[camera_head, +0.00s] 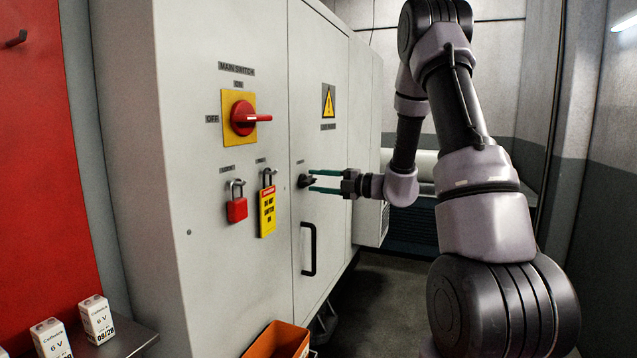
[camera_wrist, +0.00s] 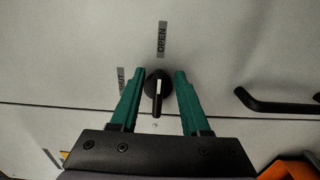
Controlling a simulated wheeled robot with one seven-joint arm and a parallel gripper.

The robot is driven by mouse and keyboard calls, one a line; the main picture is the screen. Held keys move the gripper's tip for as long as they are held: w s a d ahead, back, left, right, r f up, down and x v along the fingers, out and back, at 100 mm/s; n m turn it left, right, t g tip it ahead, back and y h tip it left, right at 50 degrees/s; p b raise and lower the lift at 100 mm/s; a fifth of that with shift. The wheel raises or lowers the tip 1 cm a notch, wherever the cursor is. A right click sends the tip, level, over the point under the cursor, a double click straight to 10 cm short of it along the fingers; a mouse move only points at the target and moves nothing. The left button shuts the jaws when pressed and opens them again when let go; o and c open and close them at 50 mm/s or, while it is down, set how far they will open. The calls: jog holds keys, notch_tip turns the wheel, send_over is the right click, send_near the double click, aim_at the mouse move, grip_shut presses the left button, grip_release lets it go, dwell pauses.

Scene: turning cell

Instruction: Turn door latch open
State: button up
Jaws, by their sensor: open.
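The door latch (camera_head: 306,181) is a small black knob on the grey cabinet door, above the black door handle. In the wrist view the latch (camera_wrist: 157,88) is a round black knob with a white line on its grip. Its grip points down in that picture, away from the "OPEN" label (camera_wrist: 162,38). A second label, partly hidden and ending in "UT" (camera_wrist: 121,80), is to its left. My gripper (camera_head: 311,181) has green fingers and is at the latch. In the wrist view my gripper (camera_wrist: 157,78) is open, one finger on each side of the knob, with gaps visible.
The black door handle (camera_head: 312,249) is below the latch. A red main switch (camera_head: 243,117), a red padlock (camera_head: 237,209) and a yellow tag (camera_head: 267,211) are on the panel to the left. An orange bin (camera_head: 278,341) is below. White boxes (camera_head: 97,319) stand at lower left.

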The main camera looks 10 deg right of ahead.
jog(key=v, duration=1.1)
jog(key=shift+a, duration=0.1)
jog(key=s+a+r+n+g+h, duration=0.25)
jog(key=s+a+n+g, duration=0.2)
jog(key=s+n, duration=0.55)
jog(key=s+a+r+n+g+h, duration=0.2)
jog(key=s+a+r+n+g, duration=0.15)
jog(key=s+a+n, duration=0.55)
jog(key=s+d+r+n+t+h, duration=0.2)
jog(key=s+d+n+h, duration=0.1)
jog(key=n, duration=0.7)
jog(key=s+d+r+n+t+h, duration=0.2)
jog(key=d+n+h, duration=0.3)
jog(key=n, duration=0.5)
jog(key=shift+s+d+r+t, duration=0.35)
jog(key=shift+s+d, duration=0.2)
jog(key=shift+s, duration=0.25)
jog(key=shift+o, duration=0.3)
